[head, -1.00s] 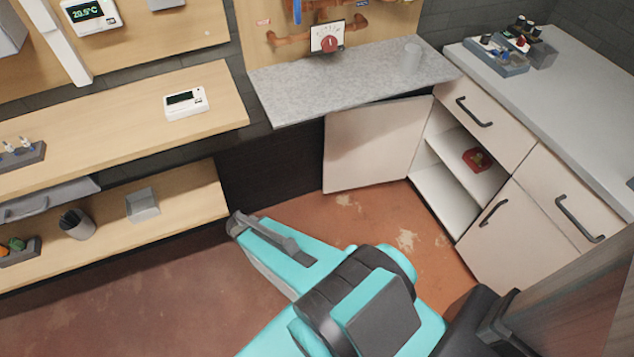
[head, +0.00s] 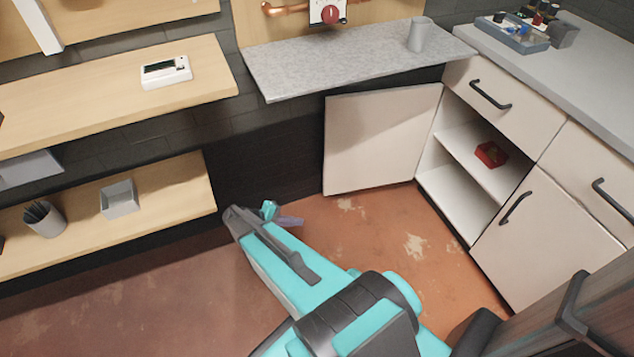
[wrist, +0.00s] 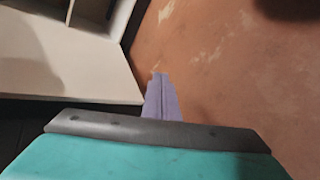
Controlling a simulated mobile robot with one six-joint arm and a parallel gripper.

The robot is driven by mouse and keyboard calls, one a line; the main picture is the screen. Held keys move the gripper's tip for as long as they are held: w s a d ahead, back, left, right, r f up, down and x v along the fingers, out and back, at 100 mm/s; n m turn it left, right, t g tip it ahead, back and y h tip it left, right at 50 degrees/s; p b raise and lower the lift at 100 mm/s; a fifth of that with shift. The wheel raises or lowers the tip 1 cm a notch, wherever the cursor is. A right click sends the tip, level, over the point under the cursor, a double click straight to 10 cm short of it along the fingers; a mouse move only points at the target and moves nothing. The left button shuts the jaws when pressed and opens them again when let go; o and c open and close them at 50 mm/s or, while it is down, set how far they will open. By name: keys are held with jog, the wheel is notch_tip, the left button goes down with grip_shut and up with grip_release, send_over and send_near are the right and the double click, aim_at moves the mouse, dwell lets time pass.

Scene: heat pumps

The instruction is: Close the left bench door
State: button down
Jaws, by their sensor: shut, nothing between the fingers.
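The left bench door (head: 375,145) is a pale cream panel standing wide open, swung out to the left of its cabinet. The open cabinet (head: 470,175) shows white shelves inside. My gripper (head: 290,221) is low over the floor, in front of the door and apart from it, partly hidden behind my turquoise arm. In the wrist view its purple fingers (wrist: 160,97) are together and empty, pointing at the floor. The door's pale panel (wrist: 65,60) is to their left there.
A red object (head: 491,154) lies on the cabinet's upper shelf. A closed door with a dark handle (head: 515,208) is to the right, and drawers are above. Wooden shelves (head: 110,210) stand at left. The reddish floor (head: 390,230) is clear.

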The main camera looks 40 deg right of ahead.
jog(key=w+d+f+m+h+b, duration=0.1)
jog(key=w+d+f+h+b, duration=0.1)
jog(key=w+d+b, duration=0.5)
jog(key=w+d+f+h+b, duration=0.2)
jog(key=w+d+h+b, duration=0.3)
jog(key=w+d+b, duration=0.3)
jog(key=shift+w+d+f+m+t+b, duration=0.2)
jog(key=shift+m+t+b, duration=0.2)
jog(key=shift+b, duration=0.7)
jog(key=b+x, duration=0.3)
jog(key=x, duration=0.7)
jog(key=shift+b, duration=0.4)
